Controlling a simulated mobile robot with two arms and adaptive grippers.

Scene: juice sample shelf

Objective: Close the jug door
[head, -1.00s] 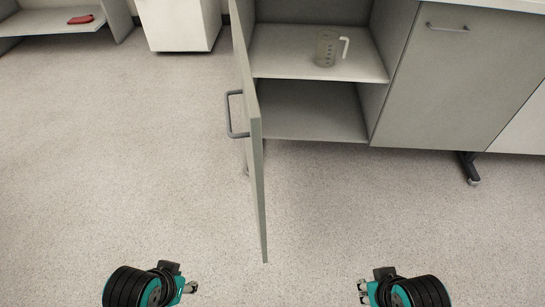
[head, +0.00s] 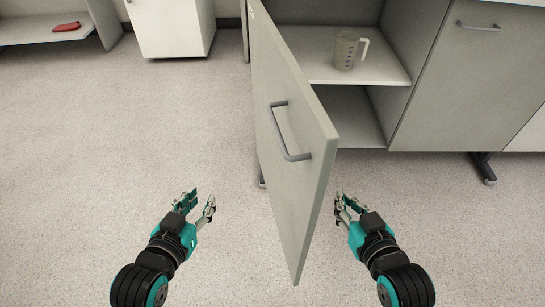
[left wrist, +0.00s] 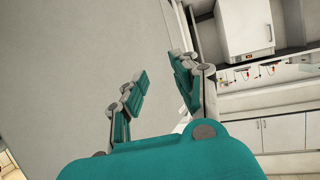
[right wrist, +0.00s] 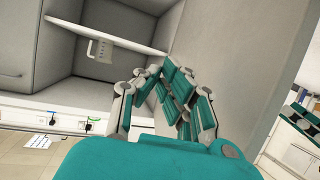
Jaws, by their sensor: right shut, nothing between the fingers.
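The grey cabinet door (head: 295,175) stands open toward me in the head view, its outer face and bar handle (head: 289,138) showing. A clear jug (head: 345,50) with a white handle stands on the upper shelf inside; it also shows in the right wrist view (right wrist: 101,48). My left gripper (head: 198,203) is open and empty, left of the door on its handle side. The door fills much of the left wrist view (left wrist: 70,70). My right gripper (head: 343,203) is shut and empty, just right of the door's free edge on its inner side; contact cannot be told.
A closed cabinet door (head: 470,90) with its own handle is right of the opening. A white cabinet (head: 165,25) and a low shelf with a red object (head: 66,27) are at the far left. The floor (head: 90,160) left of the door is clear.

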